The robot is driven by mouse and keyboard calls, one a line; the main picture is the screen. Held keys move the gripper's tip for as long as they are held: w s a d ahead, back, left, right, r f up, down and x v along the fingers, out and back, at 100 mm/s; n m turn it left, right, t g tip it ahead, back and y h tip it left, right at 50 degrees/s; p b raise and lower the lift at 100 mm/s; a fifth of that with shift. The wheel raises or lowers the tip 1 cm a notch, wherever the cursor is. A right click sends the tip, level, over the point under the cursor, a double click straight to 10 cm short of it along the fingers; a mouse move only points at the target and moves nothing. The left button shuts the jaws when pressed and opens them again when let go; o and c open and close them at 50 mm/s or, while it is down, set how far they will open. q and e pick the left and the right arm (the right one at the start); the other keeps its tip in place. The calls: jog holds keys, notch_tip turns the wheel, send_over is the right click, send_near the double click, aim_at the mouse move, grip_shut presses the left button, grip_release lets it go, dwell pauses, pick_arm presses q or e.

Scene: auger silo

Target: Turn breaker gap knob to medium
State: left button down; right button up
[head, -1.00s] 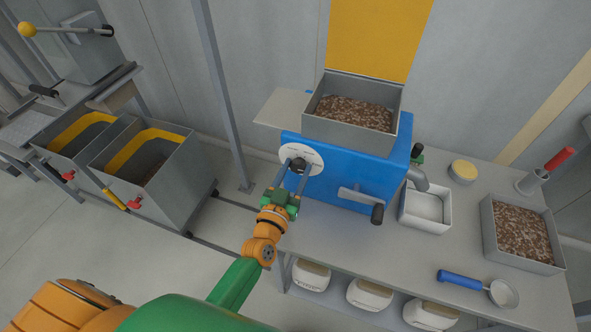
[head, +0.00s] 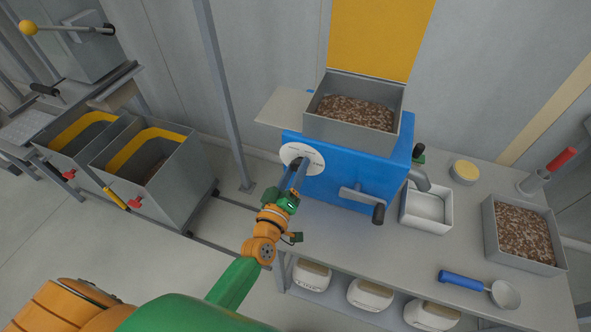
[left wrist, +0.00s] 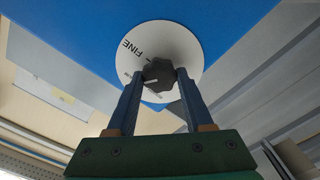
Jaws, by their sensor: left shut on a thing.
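The dark breaker gap knob (left wrist: 158,73) sits at the middle of a round white dial (left wrist: 185,45) in the left wrist view. The word FINE reads at the dial's upper left; other marks are small or hidden. In the head view the dial (head: 316,156) is on the left of the blue machine's front (head: 345,170), and my fingers mostly cover the knob. My left gripper (head: 298,167) is shut on the knob, with one finger on each side in the wrist view. A pale line shows on the knob's lower left. My right gripper is not in view.
A crank handle (head: 365,203) juts from the machine's front, right of the dial. A hopper of brown grain (head: 352,135) tops the machine. The bench (head: 330,240) holds a white box (head: 428,223), a grain tray (head: 548,262) and a scoop (head: 465,280).

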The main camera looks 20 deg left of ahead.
pick_arm(q)
jog(key=shift+n, duration=0.6)
jog(key=shift+c, duration=1.5)
grip_release()
jog(key=s, duration=0.7)
jog(key=shift+a, duration=0.1)
